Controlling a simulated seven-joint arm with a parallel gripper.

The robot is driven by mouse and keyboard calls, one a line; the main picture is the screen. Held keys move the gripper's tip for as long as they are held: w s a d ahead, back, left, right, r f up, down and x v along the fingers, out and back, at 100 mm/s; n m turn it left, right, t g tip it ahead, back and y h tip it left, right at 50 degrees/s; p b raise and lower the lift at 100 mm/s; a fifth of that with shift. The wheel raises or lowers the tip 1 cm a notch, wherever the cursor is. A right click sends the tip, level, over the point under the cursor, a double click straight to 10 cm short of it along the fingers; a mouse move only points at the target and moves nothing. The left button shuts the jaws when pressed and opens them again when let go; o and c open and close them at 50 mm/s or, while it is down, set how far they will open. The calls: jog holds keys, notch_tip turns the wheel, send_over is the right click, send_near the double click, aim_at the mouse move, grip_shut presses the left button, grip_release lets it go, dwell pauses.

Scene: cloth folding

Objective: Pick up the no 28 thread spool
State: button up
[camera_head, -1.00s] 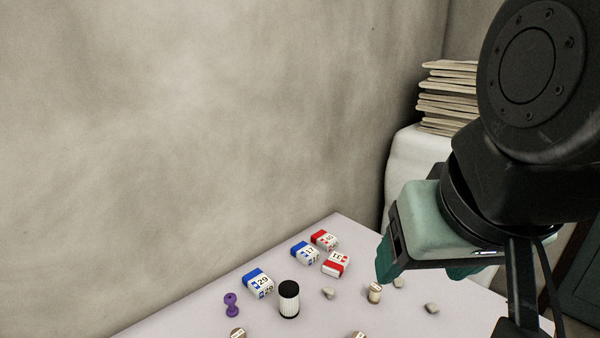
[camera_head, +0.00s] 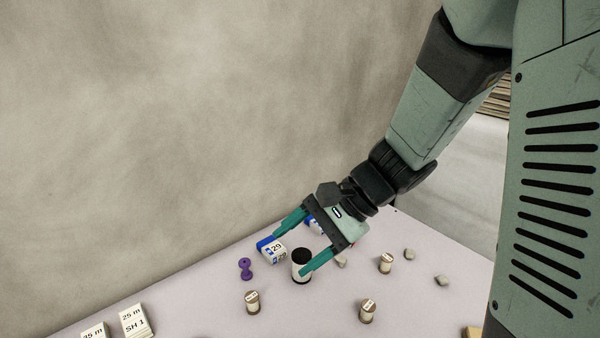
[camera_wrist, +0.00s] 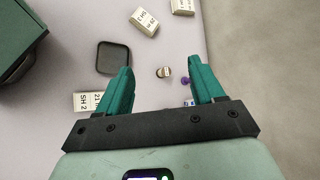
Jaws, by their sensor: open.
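Several small beige thread spools with labelled tops stand on the table: one spool (camera_head: 252,302) at the front left, one (camera_head: 367,311) at the front right, one (camera_head: 385,263) farther back. Their numbers are too small to read, so I cannot tell which is no 28. My gripper (camera_head: 289,254) is open and empty, above the table near the white black-topped cylinder (camera_head: 301,268). In the wrist view a spool (camera_wrist: 163,72) shows between the fingertips of my gripper (camera_wrist: 159,66), apart from them.
Small stones (camera_head: 409,254) lie right. White SH 1 boxes (camera_head: 136,320) stand front left. The wrist view shows a dark square tray (camera_wrist: 113,57) and green block (camera_wrist: 18,45).

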jog(key=w+a+f+m+t+y, duration=0.1)
jog(key=w+a+f+m+y, duration=0.2)
jog(key=f, duration=0.4)
jog(key=w+a+f+m+y, duration=0.1)
jog(key=w+f+m, duration=0.1)
jog(key=f+m, duration=0.3)
jog(key=m+t, duration=0.3)
jog(key=m, duration=0.2)
send_near(246, 299)
jog(key=shift+w+d+f+y, duration=0.1)
jog(key=shift+w+f+y, duration=0.05)
jog(key=shift+f, duration=0.3)
jog(key=shift+w+f+y, duration=0.1)
jog(key=shift+f+y, duration=0.05)
jog(key=shift+f, duration=0.3)
jog(key=x, duration=0.4)
jog(key=shift+a+f, duration=0.2)
jog(key=shift+a, duration=0.1)
jog(key=shift+w+x, duration=0.2)
jog(key=shift+x, duration=1.3)
jog(key=shift+w+x, duration=0.2)
jog(key=shift+x, duration=1.35)
jog(key=shift+d, duration=0.1)
jog(key=shift+c, duration=0.3)
jog(key=c, duration=1)
